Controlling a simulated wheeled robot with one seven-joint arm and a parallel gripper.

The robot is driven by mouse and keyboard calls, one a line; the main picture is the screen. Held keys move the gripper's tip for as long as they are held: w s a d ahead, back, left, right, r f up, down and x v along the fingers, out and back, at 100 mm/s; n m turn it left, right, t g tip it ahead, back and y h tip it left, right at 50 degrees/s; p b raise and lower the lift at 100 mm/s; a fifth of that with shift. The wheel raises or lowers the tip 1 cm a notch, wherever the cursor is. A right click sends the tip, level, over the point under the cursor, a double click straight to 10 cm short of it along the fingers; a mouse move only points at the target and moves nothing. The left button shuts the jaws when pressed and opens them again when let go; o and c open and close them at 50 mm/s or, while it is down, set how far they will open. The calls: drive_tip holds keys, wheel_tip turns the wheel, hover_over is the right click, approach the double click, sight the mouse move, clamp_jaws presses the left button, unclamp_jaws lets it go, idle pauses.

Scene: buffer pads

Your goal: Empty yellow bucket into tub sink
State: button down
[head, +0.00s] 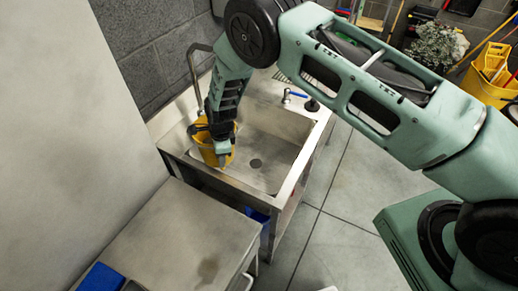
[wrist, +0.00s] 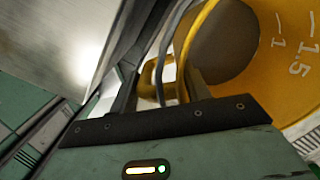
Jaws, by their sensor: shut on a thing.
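The yellow bucket (head: 207,154) is at the left end of the steel tub sink (head: 274,155) in the head view, over its basin near the front left rim. My gripper (head: 220,148) reaches down to it from above and partly covers it. In the wrist view the bucket (wrist: 292,75) fills the upper right, with measuring marks on its wall, and looks tilted. My gripper (wrist: 165,90) is shut on it there, around its handle or rim; I cannot tell which. The bucket's contents are hidden. The basin floor with its drain looks bare.
A steel table (head: 185,235) stands in front of the sink, with a blue item (head: 101,279) at its corner. A faucet (head: 193,70) rises behind the basin. A yellow mop bucket (head: 490,80) stands far right. The floor right of the sink is clear.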

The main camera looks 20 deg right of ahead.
drive_tip(key=shift+w+r, duration=0.1)
drive_tip(key=d+f+y+b, duration=0.2)
drive_tip(key=d+y+b, duration=0.3)
drive_tip(key=y, duration=0.2)
drive_tip(key=shift+d+y+b, duration=0.3)
drive_tip(key=shift+d, duration=0.1)
idle(0.6)
drive_tip(key=shift+d+f+y+b, duration=0.2)
drive_tip(key=shift+d+y+b, duration=0.25)
drive_tip(key=shift+y+b, duration=0.5)
drive_tip(key=shift+d+f+y+b, duration=0.25)
drive_tip(key=shift+y+b, duration=0.5)
drive_tip(key=shift+b, duration=0.9)
